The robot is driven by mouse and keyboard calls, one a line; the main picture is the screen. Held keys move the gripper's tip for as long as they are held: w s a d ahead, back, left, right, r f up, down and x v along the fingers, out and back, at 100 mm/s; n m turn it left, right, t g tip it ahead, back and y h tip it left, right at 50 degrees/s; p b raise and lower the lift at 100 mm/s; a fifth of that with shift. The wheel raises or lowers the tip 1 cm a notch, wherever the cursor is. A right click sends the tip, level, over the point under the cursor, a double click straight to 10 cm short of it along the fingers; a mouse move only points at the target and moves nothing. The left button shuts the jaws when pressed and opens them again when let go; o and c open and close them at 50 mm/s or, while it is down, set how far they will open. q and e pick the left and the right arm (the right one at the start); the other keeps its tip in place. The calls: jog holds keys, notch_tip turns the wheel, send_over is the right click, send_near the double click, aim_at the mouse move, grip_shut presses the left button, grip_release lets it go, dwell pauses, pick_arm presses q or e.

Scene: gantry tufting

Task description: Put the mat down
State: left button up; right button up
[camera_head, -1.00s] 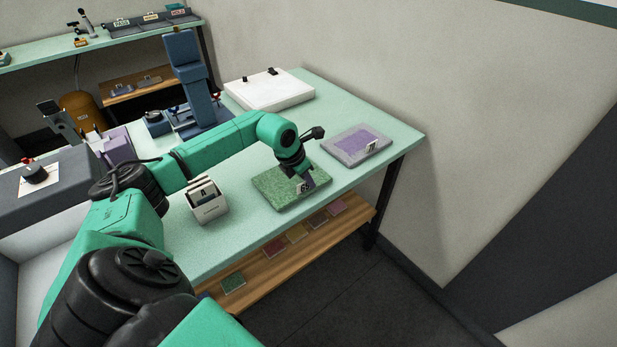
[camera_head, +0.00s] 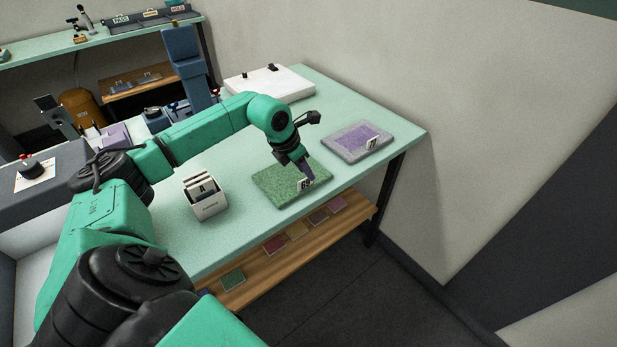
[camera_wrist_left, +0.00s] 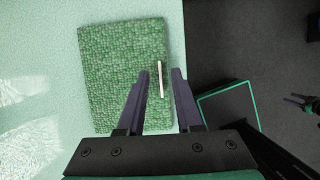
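The green mat (camera_head: 277,190) lies flat on the pale green table, close to its front edge. It also shows in the left wrist view (camera_wrist_left: 108,75). A white tag marked 69 (camera_head: 305,184) stands at the mat's right side. My left gripper (camera_head: 309,176) is over that side of the mat. In the left wrist view its two fingers (camera_wrist_left: 161,72) are spread, with the tag's thin edge (camera_wrist_left: 160,80) between them and gaps on both sides. A small part at the right edge of that view may be my right gripper (camera_wrist_left: 296,103); its fingers are too small to read.
A grey mat with a purple middle (camera_head: 358,141) and its own tag lies right of the green mat. A white box of cards (camera_head: 207,198) stands to the left. A white slab (camera_head: 270,84) lies behind. A wooden shelf (camera_head: 250,287) below holds several coloured samples.

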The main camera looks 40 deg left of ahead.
pick_arm(q)
jog(key=b+v, duration=0.1)
jog(key=v, duration=0.7)
jog(key=shift+s, duration=0.1)
